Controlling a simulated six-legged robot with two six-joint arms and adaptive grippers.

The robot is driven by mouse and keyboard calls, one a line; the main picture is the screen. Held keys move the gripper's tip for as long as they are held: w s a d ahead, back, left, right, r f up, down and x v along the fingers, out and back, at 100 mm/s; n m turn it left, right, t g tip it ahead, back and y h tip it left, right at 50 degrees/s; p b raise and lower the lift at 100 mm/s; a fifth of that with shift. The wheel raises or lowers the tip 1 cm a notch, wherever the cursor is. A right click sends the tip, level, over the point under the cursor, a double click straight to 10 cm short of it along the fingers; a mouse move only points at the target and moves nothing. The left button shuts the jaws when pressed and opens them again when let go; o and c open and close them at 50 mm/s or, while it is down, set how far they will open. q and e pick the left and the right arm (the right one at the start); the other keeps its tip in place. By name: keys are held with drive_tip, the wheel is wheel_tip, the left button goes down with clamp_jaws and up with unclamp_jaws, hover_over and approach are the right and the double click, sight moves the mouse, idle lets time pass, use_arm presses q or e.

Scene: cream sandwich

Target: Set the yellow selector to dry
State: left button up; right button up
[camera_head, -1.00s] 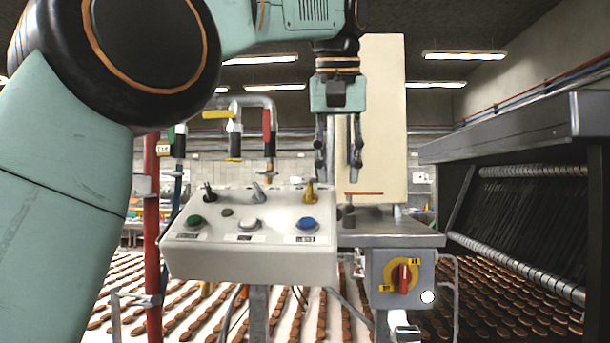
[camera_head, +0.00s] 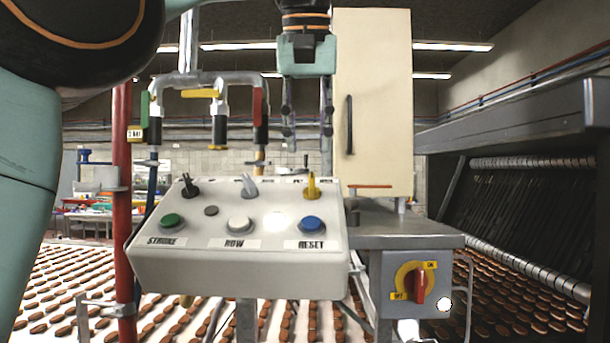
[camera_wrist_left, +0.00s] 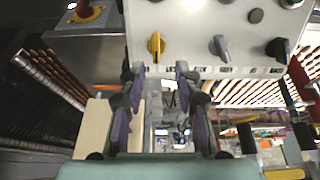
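The yellow selector (camera_head: 312,186) stands at the back right of the sloped white control box (camera_head: 240,262), behind the blue RESET button (camera_head: 311,225). Its pointer looks roughly upright in the head view; the small labels beside it are too small to read. My left gripper (camera_head: 307,132) points down above and behind the selector, its two fingers apart with nothing between them. In the left wrist view the yellow selector (camera_wrist_left: 155,46) lies just beyond the open fingertips (camera_wrist_left: 158,72), a little left of their middle, and appears untouched. My right gripper is not in view.
Black (camera_head: 190,189) and grey (camera_head: 250,187) selectors share the box with green (camera_head: 172,221) and white (camera_head: 240,226) buttons. A red-and-yellow rotary switch (camera_head: 418,286) is at right. A cream cabinet (camera_head: 374,100) stands close right of my gripper. Pipes with valves (camera_head: 215,95) are left.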

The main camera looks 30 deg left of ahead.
sight(311, 179)
use_arm(q)
drive_tip(key=f, duration=0.1)
drive_tip(key=f+b, duration=0.1)
drive_tip(key=w+f, duration=0.1)
drive_tip(key=f, duration=0.1)
drive_tip(key=shift+d, duration=0.4)
drive_tip(key=shift+w+a+f+b, duration=0.3)
drive_tip(key=shift+a+f+b, duration=0.15)
drive_tip(key=shift+f, duration=0.3)
drive_tip(key=shift+w+a+f, duration=0.15)
drive_tip(key=shift+a+f, duration=0.1)
drive_tip(key=shift+a, duration=0.2)
drive_tip(key=shift+d+r, duration=0.1)
drive_tip(key=shift+d, duration=0.45)
drive_tip(key=shift+c, duration=1.3)
drive_tip(key=shift+a, duration=0.2)
clamp_jaws()
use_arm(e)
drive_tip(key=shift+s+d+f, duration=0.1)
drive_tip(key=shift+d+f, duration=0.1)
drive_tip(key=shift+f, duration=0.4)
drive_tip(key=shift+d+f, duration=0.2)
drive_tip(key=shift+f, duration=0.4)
use_arm(q)
drive_tip(key=shift+a, duration=0.1)
